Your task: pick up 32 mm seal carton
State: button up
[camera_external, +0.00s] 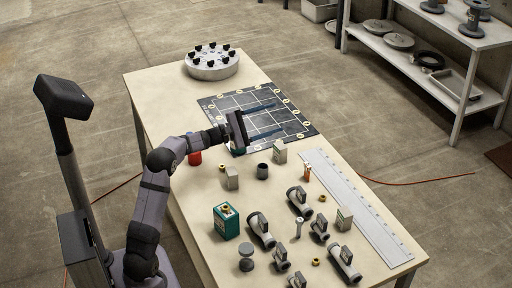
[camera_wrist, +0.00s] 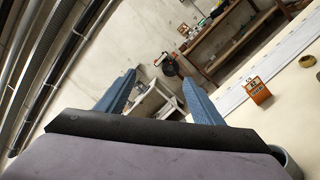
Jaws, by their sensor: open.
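Several small cartons stand on the table; I cannot read which is the 32 mm seal carton. A pale carton (camera_external: 280,152) stands near the mat's front edge, another pale carton (camera_external: 231,178) is to its left, and a third (camera_external: 344,219) is at the right among the valves. A larger teal box (camera_external: 226,222) stands at the front left. In the wrist view an orange-and-white carton (camera_wrist: 258,91) stands right of my gripper. My gripper (camera_external: 281,117) is open and empty above the dark mat, its blue fingers apart in the wrist view (camera_wrist: 159,77).
Grey valves (camera_external: 262,230) crowd the table's front. A long pale ruler (camera_external: 355,205) lies along the right edge. A dark gridded mat (camera_external: 228,103) lies below my gripper. A round grey disc with black knobs (camera_external: 212,70) is at the back. A red item (camera_external: 195,157) stands beside my forearm.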

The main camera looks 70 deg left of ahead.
aim_at(276, 149)
jog(key=f+n+g+y+p, duration=0.1)
jog(key=f+n, duration=0.3)
jog(key=f+n+g+p, duration=0.1)
jog(key=f+n+g, duration=0.1)
jog(key=f+n, duration=0.2)
jog(key=a+f+n+g+y+p, duration=0.1)
jog(key=f+n+g, duration=0.1)
jog(key=f+n, duration=0.2)
jog(key=shift+s+f+y, duration=0.2)
jog(key=shift+s+y, duration=0.1)
jog(key=shift+s, duration=0.1)
jog(key=shift+s+a+f+n+g+p, duration=0.1)
jog(key=shift+s+f+n+g+p, duration=0.2)
jog(key=shift+f+n+g, duration=0.3)
jog(key=shift+p+x, duration=1.1)
jog(key=shift+x, duration=2.65)
jog(key=shift+a, duration=0.1)
jog(key=c, duration=1.2)
